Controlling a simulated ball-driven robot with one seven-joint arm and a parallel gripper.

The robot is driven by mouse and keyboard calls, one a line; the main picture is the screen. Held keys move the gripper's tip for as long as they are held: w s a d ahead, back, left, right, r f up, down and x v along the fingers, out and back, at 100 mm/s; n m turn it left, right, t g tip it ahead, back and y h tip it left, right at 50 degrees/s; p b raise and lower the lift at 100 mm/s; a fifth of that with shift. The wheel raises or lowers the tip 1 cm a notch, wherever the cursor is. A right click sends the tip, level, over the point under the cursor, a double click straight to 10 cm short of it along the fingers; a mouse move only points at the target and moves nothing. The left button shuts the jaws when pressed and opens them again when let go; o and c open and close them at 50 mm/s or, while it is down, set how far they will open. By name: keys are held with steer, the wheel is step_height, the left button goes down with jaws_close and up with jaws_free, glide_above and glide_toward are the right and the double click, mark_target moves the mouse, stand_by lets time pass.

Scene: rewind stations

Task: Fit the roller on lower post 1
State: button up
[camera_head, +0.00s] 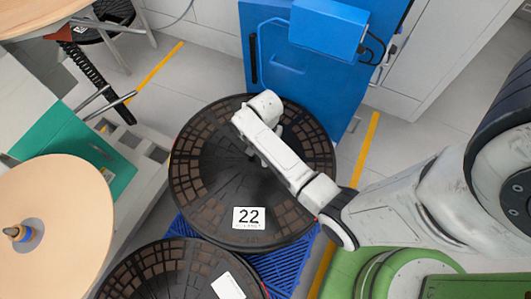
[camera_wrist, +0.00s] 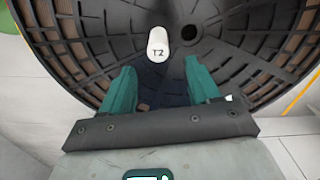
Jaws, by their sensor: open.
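A white rounded piece (camera_wrist: 158,45) marked "T2" shows in the wrist view against a large black slotted disc (camera_wrist: 100,40). I cannot tell for sure whether it is the roller. My gripper (camera_wrist: 160,68) is open, its two teal fingers apart with nothing between them. The white piece lies just beyond the fingertips, roughly in line with the gap. In the head view my arm reaches over a black reel (camera_head: 205,190) labelled "22", and the gripper is mostly hidden under it. I cannot make out lower post 1 in either view.
The labelled reel sits on a blue slatted pallet (camera_head: 282,268), with another black reel (camera_head: 165,270) in front. A blue cabinet (camera_head: 315,80) stands behind. A pale round disc with a peg (camera_head: 20,233) is at left. Grey floor with yellow lines (camera_head: 362,150) lies to the right.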

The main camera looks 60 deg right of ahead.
step_height(320, 180, down, 5)
steer(key=shift+r+b, duration=0.1)
steer(key=shift+b, duration=0.3)
steer(key=shift+s+a+f+b, duration=0.15)
steer(key=shift+f+b, duration=0.1)
steer(key=shift+f, duration=1.2)
steer(key=shift+a+f+b, duration=0.1)
steer(key=shift+f+b, duration=0.1)
steer(key=shift+f, duration=1.2)
steer(key=shift+c, duration=0.2)
jaws_close()
